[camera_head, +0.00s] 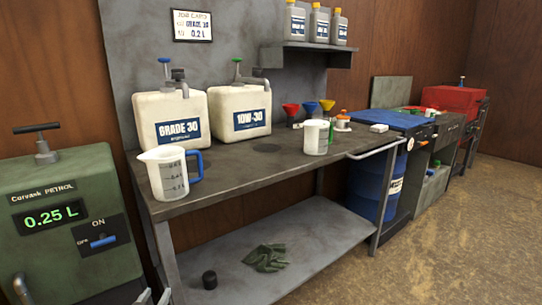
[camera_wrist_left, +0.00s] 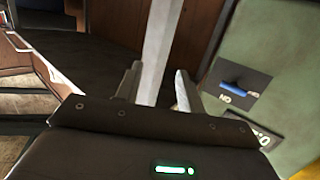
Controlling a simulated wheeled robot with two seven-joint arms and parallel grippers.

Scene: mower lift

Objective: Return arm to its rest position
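My left gripper (camera_head: 154,297) shows only as two pale fingertips at the bottom edge of the head view, in front of the bench's near left leg. In the left wrist view my left gripper (camera_wrist_left: 157,85) has its two fingers apart, with nothing seen held between them. A pale upright post (camera_wrist_left: 158,50), apparently the bench leg, shows behind the gap. The rest of the left arm is hidden below the head view. My right gripper and arm are in neither view.
The green petrol dispenser (camera_head: 60,180) reads 0.25 L and stands left of the gripper; its blue switch also shows in the wrist view (camera_wrist_left: 238,88). The workbench (camera_head: 225,175) holds a blue-handled measuring jug (camera_head: 165,172) and two oil containers. Gloves (camera_head: 267,258) lie on its lower shelf.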

